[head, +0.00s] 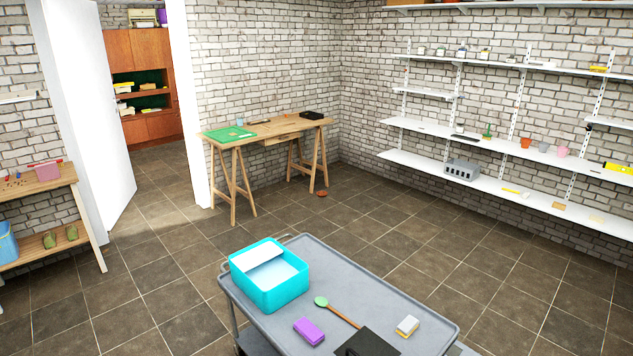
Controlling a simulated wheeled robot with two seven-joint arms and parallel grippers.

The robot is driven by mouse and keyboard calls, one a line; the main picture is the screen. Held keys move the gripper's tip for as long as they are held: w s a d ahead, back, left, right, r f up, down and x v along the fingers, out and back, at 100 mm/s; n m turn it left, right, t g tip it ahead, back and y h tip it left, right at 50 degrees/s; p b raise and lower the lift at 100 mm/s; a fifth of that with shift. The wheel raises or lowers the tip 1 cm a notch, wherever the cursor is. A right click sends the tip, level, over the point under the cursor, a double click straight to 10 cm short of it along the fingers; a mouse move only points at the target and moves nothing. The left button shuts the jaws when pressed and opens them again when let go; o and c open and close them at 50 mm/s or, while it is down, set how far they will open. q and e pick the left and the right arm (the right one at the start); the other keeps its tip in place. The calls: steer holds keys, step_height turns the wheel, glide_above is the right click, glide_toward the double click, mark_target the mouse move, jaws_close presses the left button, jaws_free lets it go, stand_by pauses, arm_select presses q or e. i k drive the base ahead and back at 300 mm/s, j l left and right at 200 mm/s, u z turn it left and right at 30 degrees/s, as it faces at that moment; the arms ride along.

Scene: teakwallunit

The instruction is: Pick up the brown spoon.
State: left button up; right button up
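A spoon (342,315) with a brown handle and a pale green round head lies on the grey cart (385,286) in the head view. Its green head points to the upper left, and its handle runs toward the lower right. The handle's end is close to the edge of a dark flat object; I cannot tell if they touch. Neither of my grippers shows in the view.
On the cart, a turquoise bin (267,297) stands left of the spoon. A purple block (309,331), a dark flat object (379,340) and a yellow-white block (407,326) lie around it. The cart's back right part is clear. A wooden trestle table (290,131) stands behind.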

mark_target(320, 302)
steer(key=z, duration=1.3)
steer(key=u, duration=1.55)
steer(key=i+j+z, duration=0.15)
steer(key=z, duration=0.25)
steer(key=i+j+z, duration=0.15)
steer(key=z, duration=0.25)
steer(key=i+j+z, duration=0.1)
steer(key=j+z, duration=0.25)
steer(key=l, duration=0.1)
